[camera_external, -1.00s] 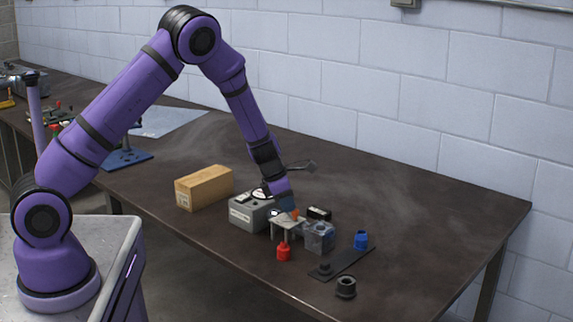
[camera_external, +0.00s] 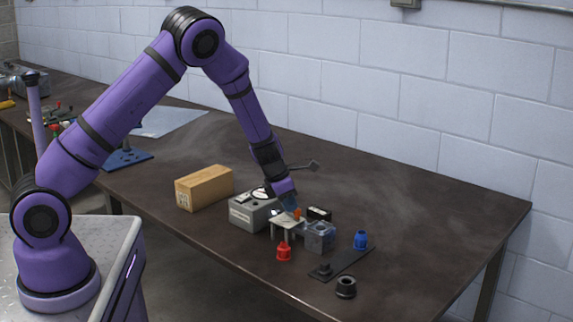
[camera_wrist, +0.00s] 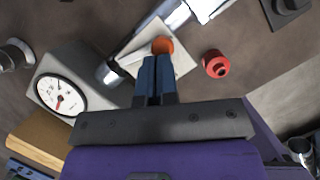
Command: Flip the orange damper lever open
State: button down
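The orange damper lever (camera_external: 298,213) sits on a small pale plate stand (camera_external: 287,222) in the external view. In the wrist view the lever's orange end (camera_wrist: 162,45) shows just beyond my fingertips, over the pale square plate (camera_wrist: 182,62). My gripper (camera_external: 290,205) points down at the lever from above and left. In the wrist view its blue fingers (camera_wrist: 155,62) lie side by side with almost no gap and look shut, with nothing visible between them. The fingertips are very close to the orange end; I cannot tell whether they touch it.
A grey gauge box (camera_external: 248,212) stands left of the plate; its dial (camera_wrist: 60,94) shows in the wrist view. A red cap (camera_external: 284,252) is in front, a clear grey block (camera_external: 320,237) to the right. A cardboard box (camera_external: 205,188) lies farther left.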

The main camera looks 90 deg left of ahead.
jog(key=shift+s+a, duration=0.15)
jog(key=shift+a, duration=0.6)
jog(key=shift+s, duration=0.5)
jog(key=s, duration=0.2)
jog(key=shift+s+r, duration=0.1)
jog(key=shift+s, duration=0.25)
jog(key=a+v, duration=0.1)
jog(key=v, duration=0.9)
jog(key=shift+s+d, duration=0.2)
jog(key=shift+d, duration=0.1)
